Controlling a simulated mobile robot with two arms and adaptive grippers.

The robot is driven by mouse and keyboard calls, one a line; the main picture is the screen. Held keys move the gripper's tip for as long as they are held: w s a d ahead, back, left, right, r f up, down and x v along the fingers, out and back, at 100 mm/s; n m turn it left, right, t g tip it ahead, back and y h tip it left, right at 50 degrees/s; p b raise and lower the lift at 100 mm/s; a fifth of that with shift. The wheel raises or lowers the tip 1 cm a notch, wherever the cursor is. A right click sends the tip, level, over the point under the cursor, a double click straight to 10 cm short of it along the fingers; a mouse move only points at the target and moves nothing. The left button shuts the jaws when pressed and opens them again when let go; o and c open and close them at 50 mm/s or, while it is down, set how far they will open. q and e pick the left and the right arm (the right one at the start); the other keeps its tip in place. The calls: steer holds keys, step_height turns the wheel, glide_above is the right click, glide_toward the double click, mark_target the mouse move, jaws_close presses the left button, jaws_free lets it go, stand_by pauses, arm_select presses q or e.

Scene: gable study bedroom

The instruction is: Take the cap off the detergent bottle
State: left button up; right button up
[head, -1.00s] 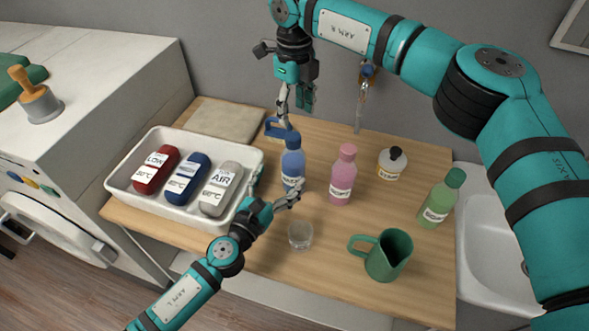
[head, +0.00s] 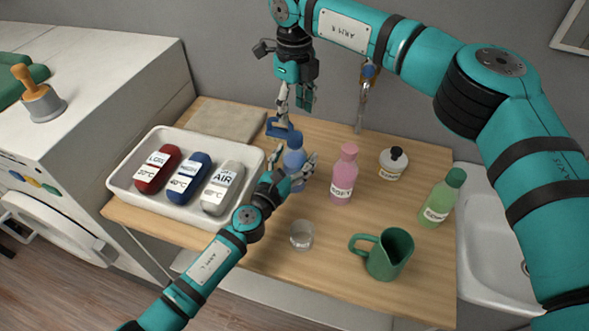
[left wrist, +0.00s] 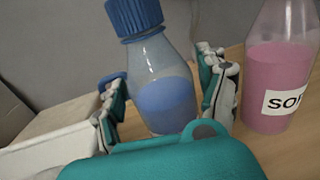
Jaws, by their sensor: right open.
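The blue detergent bottle (head: 293,158) stands upright on the wooden top, its blue cap (head: 294,139) on. In the left wrist view its clear body with blue liquid (left wrist: 165,95) and ribbed cap (left wrist: 133,15) show between my fingers. My left gripper (head: 290,172) is open, one finger on each side of the bottle's body, with a gap at the right finger. Contact at the left finger is unclear. My right gripper (head: 294,104) is open and empty, pointing down above and behind the bottle. The bottle's label is mostly hidden by my left gripper.
A pink bottle (head: 343,178) stands close on the right. A glass (head: 301,235) and green jug (head: 390,255) are in front. A blue loop-shaped item (head: 279,129) lies behind. A white-labelled bottle (head: 392,164) and green bottle (head: 440,200) stand right.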

mark_target(295, 136)
arm_select(q)
steer(key=shift+f, duration=0.1)
jaws_close()
arm_select(e)
steer(key=m, duration=0.4)
steer(key=shift+f+m, duration=0.1)
steer(key=shift+m, duration=0.2)
steer(key=m, duration=0.6)
steer(key=shift+m, duration=0.4)
steer(key=m, duration=0.4)
steer(key=shift+m, duration=0.3)
steer(key=m, duration=0.6)
steer(key=shift+m, duration=0.3)
steer(key=shift+f, duration=3.95)
steer(key=shift+c, duration=0.3)
